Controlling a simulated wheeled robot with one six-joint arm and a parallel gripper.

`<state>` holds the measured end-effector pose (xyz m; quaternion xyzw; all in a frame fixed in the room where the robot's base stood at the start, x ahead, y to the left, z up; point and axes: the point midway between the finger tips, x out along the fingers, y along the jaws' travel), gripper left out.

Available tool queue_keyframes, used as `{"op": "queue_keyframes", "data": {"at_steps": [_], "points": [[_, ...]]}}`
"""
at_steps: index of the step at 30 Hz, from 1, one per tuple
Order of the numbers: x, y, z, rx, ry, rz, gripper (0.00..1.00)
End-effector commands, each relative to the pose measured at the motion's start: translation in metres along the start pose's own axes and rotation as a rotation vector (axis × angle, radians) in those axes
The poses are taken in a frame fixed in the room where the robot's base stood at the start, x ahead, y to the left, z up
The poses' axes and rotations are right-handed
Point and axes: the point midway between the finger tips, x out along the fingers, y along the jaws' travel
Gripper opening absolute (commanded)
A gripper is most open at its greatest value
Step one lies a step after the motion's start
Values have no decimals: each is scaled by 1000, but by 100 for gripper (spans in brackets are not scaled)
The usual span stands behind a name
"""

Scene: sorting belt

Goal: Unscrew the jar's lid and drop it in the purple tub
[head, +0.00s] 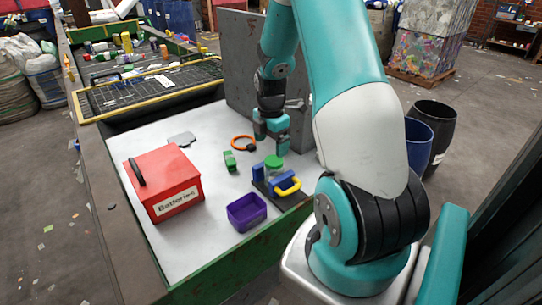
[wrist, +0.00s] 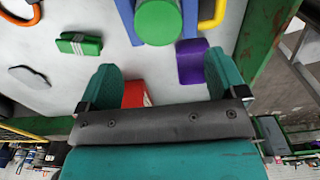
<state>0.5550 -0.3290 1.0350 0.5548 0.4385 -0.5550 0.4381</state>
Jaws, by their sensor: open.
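The jar's green lid (head: 274,161) shows as a round top in a vise with blue jaws (head: 259,172) and a yellow handle (head: 288,187). The jar's body is mostly hidden. In the wrist view the lid (wrist: 158,22) lies beyond my fingertips, near the top edge. The purple tub (head: 247,212) stands left and in front of the vise, and its inside looks empty; it also shows in the wrist view (wrist: 191,65). My gripper (head: 271,142) is open and empty above and behind the lid, apart from it. Both teal fingers spread wide in the wrist view (wrist: 160,78).
A red batteries box (head: 165,187) stands at the left of the white table. A green block (head: 230,160), an orange ring (head: 243,143) and a flat grey piece (head: 182,139) lie behind. A grey panel (head: 240,65) rises at the back. The front table strip is clear.

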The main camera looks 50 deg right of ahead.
Motion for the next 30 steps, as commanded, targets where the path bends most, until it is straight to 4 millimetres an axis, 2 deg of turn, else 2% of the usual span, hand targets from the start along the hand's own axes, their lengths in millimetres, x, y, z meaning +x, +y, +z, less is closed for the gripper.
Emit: {"op": "queue_keyframes", "data": {"at_steps": [4,10,15,22,23,27,30], "points": [[28,-1,0,0,2,-5,90],[54,0,0,0,1,-2,90],[62,0,0,0,0,0,90],[62,0,0,0,0,0,90],[62,0,0,0,0,0,88],[62,0,0,0,0,0,56],[62,0,0,0,0,0,38]]}}
